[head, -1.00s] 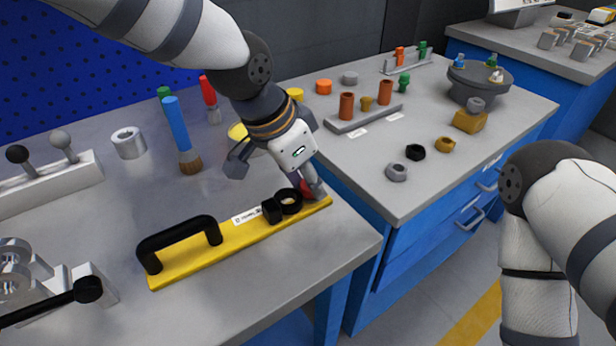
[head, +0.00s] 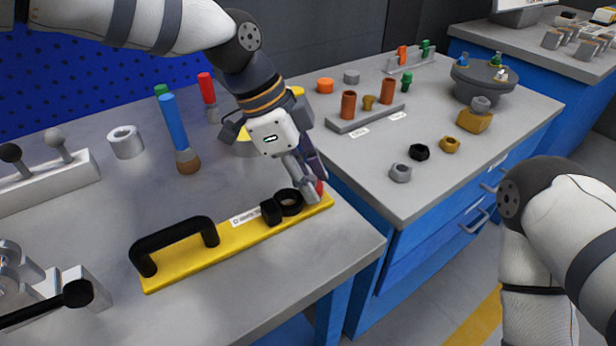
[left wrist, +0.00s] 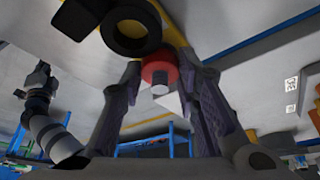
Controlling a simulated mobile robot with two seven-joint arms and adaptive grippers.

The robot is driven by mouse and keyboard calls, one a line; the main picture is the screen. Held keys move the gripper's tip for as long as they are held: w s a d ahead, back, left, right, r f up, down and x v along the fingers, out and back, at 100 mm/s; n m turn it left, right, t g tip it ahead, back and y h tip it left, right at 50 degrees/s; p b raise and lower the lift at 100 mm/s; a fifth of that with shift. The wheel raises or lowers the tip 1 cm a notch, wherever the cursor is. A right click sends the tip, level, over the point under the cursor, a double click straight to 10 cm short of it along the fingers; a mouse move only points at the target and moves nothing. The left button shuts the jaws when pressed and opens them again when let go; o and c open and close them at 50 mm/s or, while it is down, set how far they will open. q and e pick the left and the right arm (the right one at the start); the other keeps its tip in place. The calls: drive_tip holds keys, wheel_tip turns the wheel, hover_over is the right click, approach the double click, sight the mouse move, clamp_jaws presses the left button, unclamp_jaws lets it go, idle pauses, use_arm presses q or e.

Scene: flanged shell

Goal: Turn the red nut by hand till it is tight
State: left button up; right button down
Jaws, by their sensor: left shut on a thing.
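The red nut (head: 319,187) is at the right end of the yellow plate (head: 190,262), mostly hidden by my fingers in the head view. In the left wrist view the red nut (left wrist: 159,67) sits between the two fingers, with a grey stud end poking out of its middle. My left gripper (head: 311,188) reaches down from above and is shut on the nut; its fingers also show in the left wrist view (left wrist: 160,75). A black ring (head: 289,202) and a black block (head: 271,211) stand on the plate just left of the nut. I cannot tell how tight the nut is.
A black handle (head: 175,243) rises from the plate's left part. A blue-handled brush (head: 178,130) and a metal ring (head: 125,142) stand behind. Loose nuts (head: 420,152) lie on the right bench. A lever fixture (head: 60,290) is at front left.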

use_arm(q)
drive_tip(key=shift+w+m, duration=0.1)
drive_tip(key=shift+m, duration=0.5)
drive_tip(key=shift+r+g, duration=0.1)
drive_tip(key=shift+g, duration=0.2)
drive_tip(key=o, duration=1.2)
drive_tip(key=shift+c, duration=0.2)
drive_tip(key=v, duration=1.2)
drive_tip(key=shift+d, duration=0.15)
